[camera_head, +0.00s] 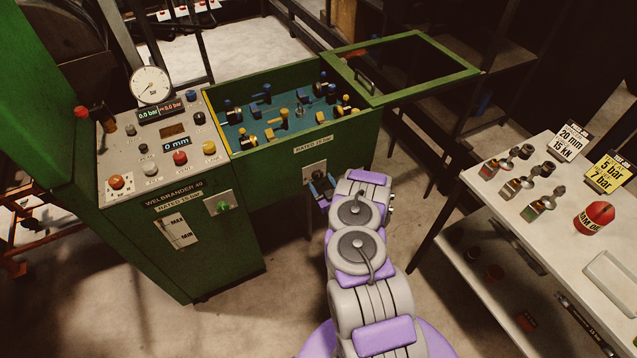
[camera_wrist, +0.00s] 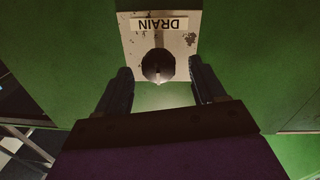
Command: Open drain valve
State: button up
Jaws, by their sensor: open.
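The drain valve knob (camera_wrist: 158,66) is dark and round, on a pale worn plate (camera_wrist: 187,42) labelled DRAIN, upside down in the wrist view. In the head view the plate (camera_head: 315,169) is on the front of the green machine, below the RATED label. My gripper (camera_wrist: 160,80) is open, with one finger on each side of the knob and gaps between fingers and knob. In the head view my gripper (camera_head: 322,188) is just in front of the plate and partly hides the knob.
The green machine (camera_head: 225,255) has a control panel with a round gauge (camera_head: 150,85) and buttons. A second plate with a green knob (camera_head: 223,206) is to the left. The lid (camera_head: 462,76) over the valve bay is open. A white table (camera_head: 480,205) with fittings stands right.

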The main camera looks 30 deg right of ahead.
jog(key=shift+w+d+b, duration=0.2)
jog(key=shift+w+b, duration=0.1)
jog(key=shift+w, duration=1.1)
jog(key=shift+a, duration=0.1)
jog(key=c, duration=1)
